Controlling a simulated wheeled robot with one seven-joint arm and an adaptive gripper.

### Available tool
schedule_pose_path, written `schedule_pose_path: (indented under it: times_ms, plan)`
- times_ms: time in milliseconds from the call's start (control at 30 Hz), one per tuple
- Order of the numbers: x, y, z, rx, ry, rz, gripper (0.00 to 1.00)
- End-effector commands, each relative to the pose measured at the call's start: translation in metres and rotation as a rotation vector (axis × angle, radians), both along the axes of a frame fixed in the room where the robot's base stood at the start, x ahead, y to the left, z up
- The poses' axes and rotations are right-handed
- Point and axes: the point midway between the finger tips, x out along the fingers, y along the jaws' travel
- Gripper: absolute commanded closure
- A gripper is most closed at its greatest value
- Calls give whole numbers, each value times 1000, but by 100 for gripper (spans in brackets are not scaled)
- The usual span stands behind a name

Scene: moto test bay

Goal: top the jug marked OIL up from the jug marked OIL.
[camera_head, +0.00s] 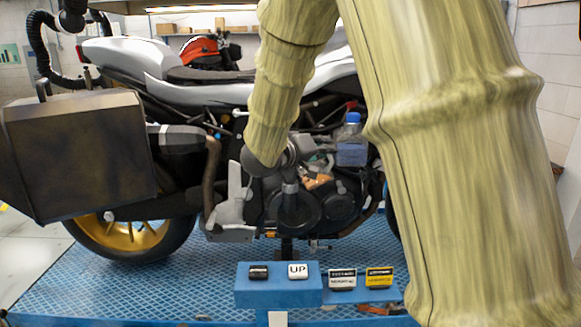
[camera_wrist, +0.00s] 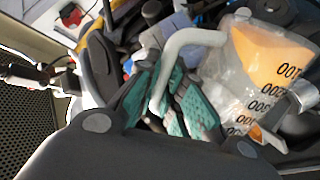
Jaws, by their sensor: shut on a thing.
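My gripper (camera_wrist: 176,98), with teal finger pads, is shut on the pale handle of a clear jug (camera_wrist: 243,85) in the wrist view. The jug holds orange liquid and has black volume numbers on its wall; it appears tilted in this view. In the head view an orange patch in a clear vessel (camera_head: 317,181) shows in front of the engine, just right of my wrist; my fingers are mostly hidden there. I see no OIL mark on any jug, and I cannot pick out a second jug.
A motorcycle (camera_head: 170,62) stands on a blue ribbed platform (camera_head: 215,285). A blue-capped bottle (camera_head: 352,140) sits by its engine. A dark pannier (camera_head: 82,150) juts out at left. A blue control box (camera_head: 277,290) with an UP button stands in front.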

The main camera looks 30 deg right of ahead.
Motion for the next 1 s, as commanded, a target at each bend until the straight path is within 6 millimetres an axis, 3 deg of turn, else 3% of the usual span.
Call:
schedule_pose_path:
  times_ms: [1000]
  plan:
    - [-30,-2,-35,25,-341,1,100]
